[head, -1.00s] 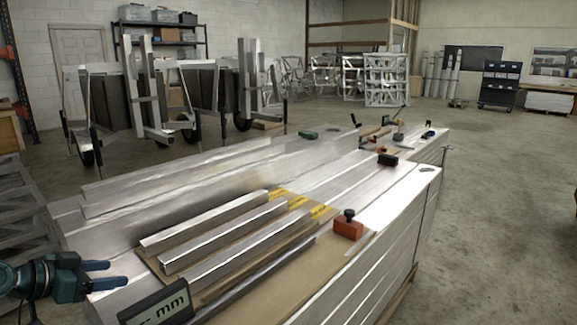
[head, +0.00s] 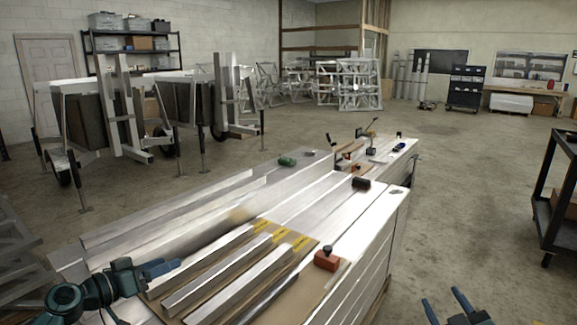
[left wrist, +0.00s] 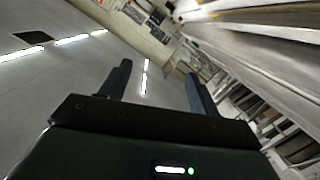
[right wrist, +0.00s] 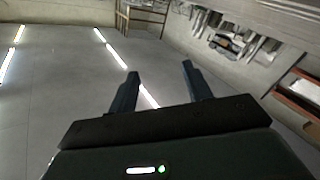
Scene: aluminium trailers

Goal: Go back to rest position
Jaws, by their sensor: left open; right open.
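My left gripper (head: 160,270) is at the lower left of the head view, over the near left end of the aluminium workbench (head: 355,262). Its two fingers are apart with nothing between them, as the left wrist view (left wrist: 155,85) also shows. My right gripper (head: 445,305) is at the bottom right of the head view, over open floor to the right of the bench. Its fingers are apart and empty, and they show in the right wrist view (right wrist: 160,85). Neither gripper appears to touch anything.
Several aluminium bars (head: 222,277) lie on a board on the bench, near a red-orange block with a black knob (head: 326,259). A dark cart (head: 557,215) stands at the right. Trailer frames (head: 120,110) stand behind. Floor right of the bench (head: 460,190) is clear.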

